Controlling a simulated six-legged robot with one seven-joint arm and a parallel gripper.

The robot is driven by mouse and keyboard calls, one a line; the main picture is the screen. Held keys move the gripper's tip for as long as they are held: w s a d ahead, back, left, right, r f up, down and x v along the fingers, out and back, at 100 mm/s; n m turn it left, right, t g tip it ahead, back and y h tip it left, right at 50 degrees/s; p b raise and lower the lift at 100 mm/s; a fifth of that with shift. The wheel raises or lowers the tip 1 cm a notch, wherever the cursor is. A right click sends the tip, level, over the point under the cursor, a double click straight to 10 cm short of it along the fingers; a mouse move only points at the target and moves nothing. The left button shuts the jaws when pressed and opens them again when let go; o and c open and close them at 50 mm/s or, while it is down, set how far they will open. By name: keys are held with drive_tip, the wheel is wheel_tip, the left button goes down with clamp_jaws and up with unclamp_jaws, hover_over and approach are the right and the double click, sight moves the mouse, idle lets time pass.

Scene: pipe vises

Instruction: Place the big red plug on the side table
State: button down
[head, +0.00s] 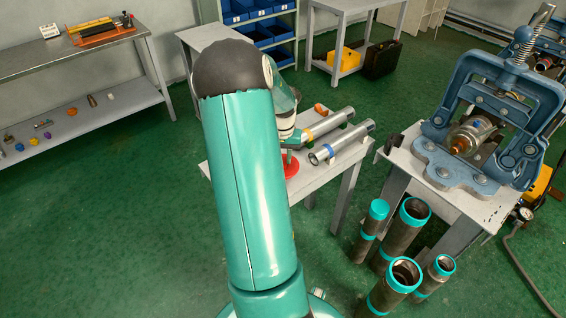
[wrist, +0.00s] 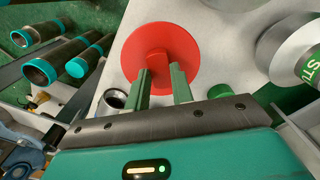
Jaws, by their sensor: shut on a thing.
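The big red plug (wrist: 161,45) is a round red disc with a raised middle, seen in the wrist view against the white side table top. My gripper (wrist: 164,75) has its two green fingers at the plug's near edge, shut on the plug. In the head view the plug (head: 290,165) shows as a red patch at the left of the side table (head: 317,186), partly hidden behind my arm. I cannot tell whether the plug touches the table top.
Two silver pipes (head: 342,143) lie on the side table. A small orange piece (head: 320,109) sits at its far end. In the wrist view a green plug (wrist: 222,102) is right of my fingers. Several teal-ringed pipes (head: 404,272) stand on the floor. A blue vise (head: 490,115) stands at right.

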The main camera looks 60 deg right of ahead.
drive_tip(key=shift+f, duration=1.45)
drive_tip(key=shift+f, duration=0.1)
drive_tip(key=c, duration=1.2)
unclamp_jaws()
drive_tip(key=shift+f, duration=0.1)
